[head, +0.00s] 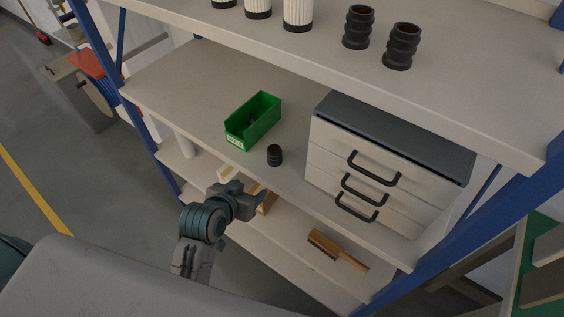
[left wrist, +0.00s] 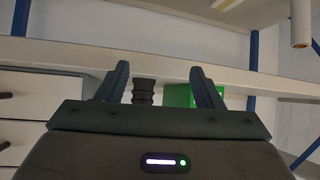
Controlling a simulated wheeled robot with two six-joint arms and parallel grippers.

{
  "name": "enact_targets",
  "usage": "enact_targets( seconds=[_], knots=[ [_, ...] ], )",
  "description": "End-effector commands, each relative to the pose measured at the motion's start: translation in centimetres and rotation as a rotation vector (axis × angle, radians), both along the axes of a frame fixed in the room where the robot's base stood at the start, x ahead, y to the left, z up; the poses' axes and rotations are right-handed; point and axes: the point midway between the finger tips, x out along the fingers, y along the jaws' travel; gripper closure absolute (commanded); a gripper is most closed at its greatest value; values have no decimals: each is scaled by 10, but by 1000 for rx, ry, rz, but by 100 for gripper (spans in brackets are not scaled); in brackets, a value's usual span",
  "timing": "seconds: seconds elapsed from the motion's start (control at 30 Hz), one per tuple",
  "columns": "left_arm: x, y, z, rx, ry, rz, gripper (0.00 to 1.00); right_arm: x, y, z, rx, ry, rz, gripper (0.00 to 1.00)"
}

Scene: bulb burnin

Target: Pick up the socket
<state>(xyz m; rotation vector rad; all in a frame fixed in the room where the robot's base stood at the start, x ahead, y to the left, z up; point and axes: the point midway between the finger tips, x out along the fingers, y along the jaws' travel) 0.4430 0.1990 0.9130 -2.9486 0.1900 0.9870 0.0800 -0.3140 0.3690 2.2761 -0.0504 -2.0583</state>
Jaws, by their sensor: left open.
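A small black ribbed socket (head: 274,155) stands upright on the middle shelf, just in front of a green bin. In the left wrist view the socket (left wrist: 143,91) shows between the two fingers, beyond them, with its lower part hidden by the gripper body. My left gripper (head: 262,196) is below and in front of the socket, apart from it, near the shelf's front edge. In the left wrist view the fingers of my left gripper (left wrist: 162,84) are spread apart with nothing held. My right gripper is not in view.
The green bin (head: 262,132) holds dark items. A drawer unit (head: 334,140) stands to the right on the middle shelf (head: 180,80). Two black ribbed pieces (head: 401,47) and several white ribbed ones (head: 298,12) stand on the upper shelf. A brush (head: 336,250) lies below.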

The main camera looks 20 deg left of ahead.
Motion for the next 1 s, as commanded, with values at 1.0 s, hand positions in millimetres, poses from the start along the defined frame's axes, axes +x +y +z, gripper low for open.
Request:
enact_targets(
  seconds=[1.0],
  knots=[
    [124,-37,33,-41,-251,3,39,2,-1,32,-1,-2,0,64]
  ],
)
